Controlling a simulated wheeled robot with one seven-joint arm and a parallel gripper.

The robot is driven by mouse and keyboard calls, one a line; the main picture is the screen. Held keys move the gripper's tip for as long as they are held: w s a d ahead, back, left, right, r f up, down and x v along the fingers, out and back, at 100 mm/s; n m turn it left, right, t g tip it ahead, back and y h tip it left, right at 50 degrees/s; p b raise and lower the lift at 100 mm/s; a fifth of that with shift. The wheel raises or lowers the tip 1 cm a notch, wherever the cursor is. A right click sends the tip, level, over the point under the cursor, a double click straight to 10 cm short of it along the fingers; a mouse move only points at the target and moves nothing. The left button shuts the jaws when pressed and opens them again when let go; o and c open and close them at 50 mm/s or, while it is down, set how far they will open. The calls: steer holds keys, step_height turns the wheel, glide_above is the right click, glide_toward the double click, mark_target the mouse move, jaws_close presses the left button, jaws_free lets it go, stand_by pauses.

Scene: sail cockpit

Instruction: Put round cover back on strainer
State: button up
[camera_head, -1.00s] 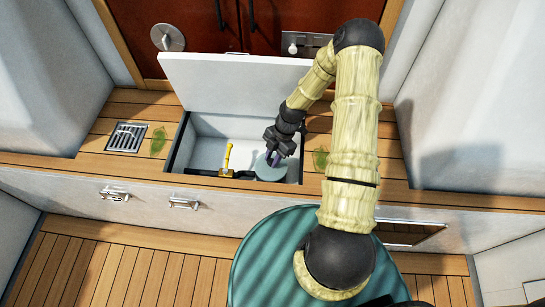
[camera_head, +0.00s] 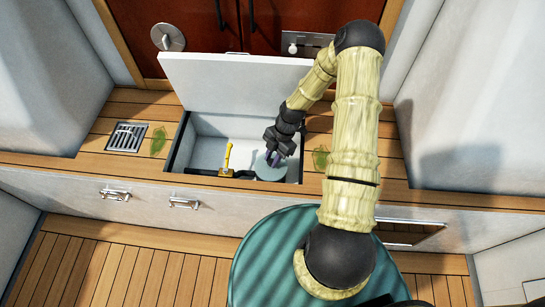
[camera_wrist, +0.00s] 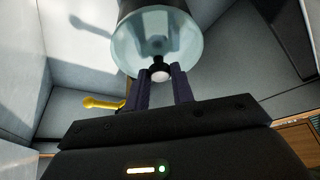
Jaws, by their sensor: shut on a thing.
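The round cover (camera_head: 269,170) is a pale blue-green, see-through disc in the open locker, right of the yellow-handled valve. In the wrist view the cover (camera_wrist: 137,40) fills the top middle, with a dark stem and white knob at its near side. My gripper (camera_head: 280,149) reaches down over it from above right. In the wrist view my gripper (camera_wrist: 161,76) has its two dark fingers closed around the knob. The strainer is mostly hidden by the cover and gripper. I cannot tell whether the cover touches it.
The yellow valve handle (camera_head: 228,157) stands left of the cover on a dark pipe. The raised white lid (camera_head: 230,82) stands behind the locker opening. The locker walls are close around my gripper. A drain grate (camera_head: 127,137) and two green leaves (camera_head: 158,140) lie on the wooden deck.

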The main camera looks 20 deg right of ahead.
stand_by(0.4)
steer(key=o, duration=1.5)
steer(key=shift+o, duration=0.2)
steer(key=shift+r+p, duration=2.95)
steer(key=shift+r, duration=0.6)
jaws_close()
